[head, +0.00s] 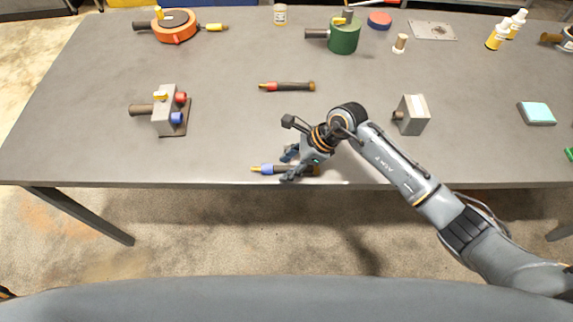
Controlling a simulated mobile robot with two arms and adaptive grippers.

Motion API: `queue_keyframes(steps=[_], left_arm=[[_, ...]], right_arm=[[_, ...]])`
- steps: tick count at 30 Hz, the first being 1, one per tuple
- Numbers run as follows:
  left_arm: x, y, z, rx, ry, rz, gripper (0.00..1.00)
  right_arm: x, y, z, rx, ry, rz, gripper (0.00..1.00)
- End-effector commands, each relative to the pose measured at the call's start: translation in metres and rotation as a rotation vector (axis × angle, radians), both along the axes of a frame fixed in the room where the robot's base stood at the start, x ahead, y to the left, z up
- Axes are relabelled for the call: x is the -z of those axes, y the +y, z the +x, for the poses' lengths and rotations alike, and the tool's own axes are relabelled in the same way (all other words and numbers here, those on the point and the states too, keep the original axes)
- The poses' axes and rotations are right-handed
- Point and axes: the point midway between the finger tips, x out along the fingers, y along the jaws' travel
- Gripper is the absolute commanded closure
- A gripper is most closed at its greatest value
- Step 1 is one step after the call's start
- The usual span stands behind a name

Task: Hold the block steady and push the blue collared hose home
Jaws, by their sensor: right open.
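The grey block (164,119) stands on a brown base at the left of the table, with a red port and a blue port on its right side and a brown stub to its left. The blue collared hose (268,169) lies near the table's front edge, its yellowish tip to the left. My right gripper (287,167) is open at this hose, with a fingertip on either side of it as seen from above. It hides part of the hose; contact cannot be told. A red collared hose (287,86) lies further back. My left gripper is not in view.
An orange round housing (173,30) and a green cylinder (344,38) stand at the back. The table between the block and the hoses is clear.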

Motion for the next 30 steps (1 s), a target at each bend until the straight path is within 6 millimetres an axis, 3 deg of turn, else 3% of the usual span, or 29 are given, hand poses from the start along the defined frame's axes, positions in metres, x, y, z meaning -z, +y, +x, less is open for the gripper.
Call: queue_keyframes(steps=[5, 12, 25, 30], left_arm=[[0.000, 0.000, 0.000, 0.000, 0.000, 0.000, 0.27], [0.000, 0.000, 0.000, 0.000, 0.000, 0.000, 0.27], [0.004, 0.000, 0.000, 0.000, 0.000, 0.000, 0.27], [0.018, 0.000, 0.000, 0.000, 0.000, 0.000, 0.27]], right_arm=[[0.001, 0.000, 0.000, 0.001, -0.001, 0.000, 0.55], [0.000, 0.000, 0.000, 0.001, -0.001, 0.000, 1.00], [-0.003, 0.000, 0.001, 0.000, -0.004, 0.000, 1.00], [-0.019, 0.000, 0.002, -0.001, -0.009, 0.001, 1.00]])
